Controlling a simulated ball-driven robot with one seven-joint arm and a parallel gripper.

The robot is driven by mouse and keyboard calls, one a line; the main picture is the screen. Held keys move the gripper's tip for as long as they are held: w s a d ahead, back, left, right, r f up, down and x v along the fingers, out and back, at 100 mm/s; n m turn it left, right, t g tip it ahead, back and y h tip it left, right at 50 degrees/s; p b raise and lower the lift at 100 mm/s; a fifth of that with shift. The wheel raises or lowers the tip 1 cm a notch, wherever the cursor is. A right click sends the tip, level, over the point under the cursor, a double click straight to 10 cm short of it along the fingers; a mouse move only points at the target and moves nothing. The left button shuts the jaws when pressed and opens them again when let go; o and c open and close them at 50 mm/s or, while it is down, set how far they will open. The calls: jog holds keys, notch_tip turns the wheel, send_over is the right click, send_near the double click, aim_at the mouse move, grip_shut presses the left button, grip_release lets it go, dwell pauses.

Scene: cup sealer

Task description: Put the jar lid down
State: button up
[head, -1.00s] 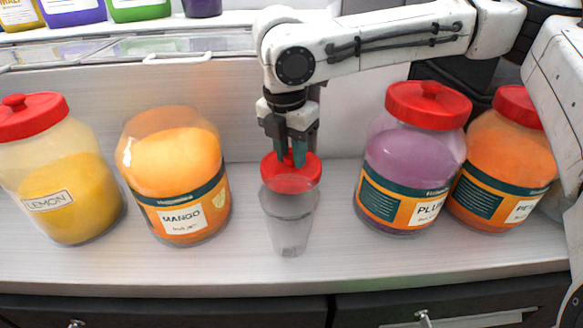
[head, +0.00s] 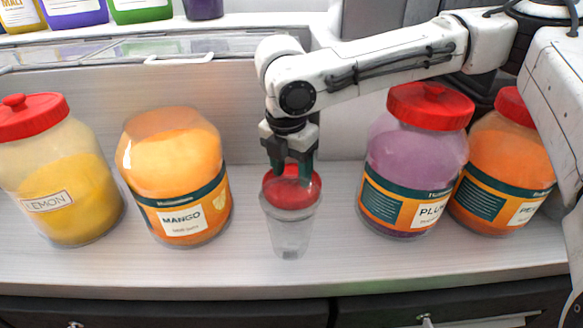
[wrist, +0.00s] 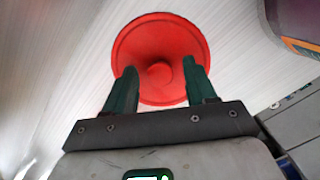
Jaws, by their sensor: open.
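The two green fingers of my gripper (wrist: 160,82) are open on either side of the knob. The head view cannot settle the exact gap between lid and counter. The mango jar (head: 172,175), left of the cup, has an uncovered top.
The lemon jar (head: 60,185) stands at the far left with a red lid. The plum jar (head: 415,165) and an orange jar (head: 505,165) stand at the right, both lidded. The counter (head: 335,240) is clear between cup and plum jar.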

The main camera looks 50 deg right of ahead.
notch_tip(320, 180, up, 12)
jog(key=a+p, duration=0.1)
jog(key=shift+a, duration=0.2)
dwell(0.3)
jog(key=shift+r, duration=0.1)
dwell(0.4)
